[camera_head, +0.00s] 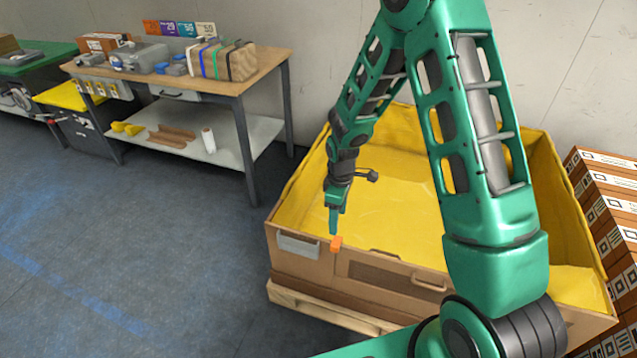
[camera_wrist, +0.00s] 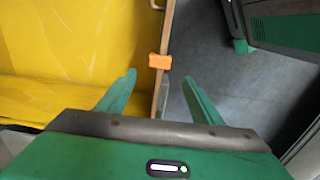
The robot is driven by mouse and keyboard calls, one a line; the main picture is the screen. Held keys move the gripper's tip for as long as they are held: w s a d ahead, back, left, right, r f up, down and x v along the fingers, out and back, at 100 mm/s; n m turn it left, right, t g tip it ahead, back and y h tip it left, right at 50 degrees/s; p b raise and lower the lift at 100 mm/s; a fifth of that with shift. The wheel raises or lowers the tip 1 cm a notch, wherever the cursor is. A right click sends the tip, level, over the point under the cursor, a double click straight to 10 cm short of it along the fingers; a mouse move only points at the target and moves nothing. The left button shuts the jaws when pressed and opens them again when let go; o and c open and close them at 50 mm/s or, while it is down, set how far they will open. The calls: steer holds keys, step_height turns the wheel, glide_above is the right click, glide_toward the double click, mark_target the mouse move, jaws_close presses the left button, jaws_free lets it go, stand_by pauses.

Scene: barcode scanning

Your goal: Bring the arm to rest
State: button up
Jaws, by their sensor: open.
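My green arm reaches up and over the front of a large cardboard bin (camera_head: 390,270) lined with yellow. My gripper (camera_head: 337,222) points down near the bin's front wall. In the wrist view my gripper (camera_wrist: 158,82) has its two green fingers spread wide with nothing held between them. A small orange piece (camera_head: 336,243) shows just below the fingertips at the bin's rim. In the wrist view the orange piece (camera_wrist: 160,61) lies across the rim, beyond the fingertips.
A wooden workbench (camera_head: 262,68) with boxes and tools stands at the back left. Stacked brown boxes (camera_head: 606,215) stand right of the bin. The bin sits on a wooden pallet (camera_head: 325,308). The blue-grey floor (camera_head: 130,240) on the left is clear.

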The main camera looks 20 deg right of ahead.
steer(key=s+d+r+m+h, duration=0.1)
steer(key=s+d+r+m, duration=0.35)
steer(key=d+r, duration=0.35)
steer(key=s+d+r+m, duration=0.4)
steer(key=s+d+r, duration=0.15)
steer(key=r, duration=0.55)
steer(key=s+d+r+m, duration=0.1)
steer(key=s+r+m, duration=0.2)
steer(key=s, duration=0.4)
steer(key=s+d+r+m, duration=0.1)
steer(key=s+r+m, duration=0.1)
steer(key=s, duration=0.5)
steer(key=s+d+r+m+y, duration=0.1)
steer(key=s+r+m, duration=0.2)
steer(key=s, duration=0.4)
steer(key=shift+s+r+m, duration=0.35)
steer(key=shift+r, duration=0.2)
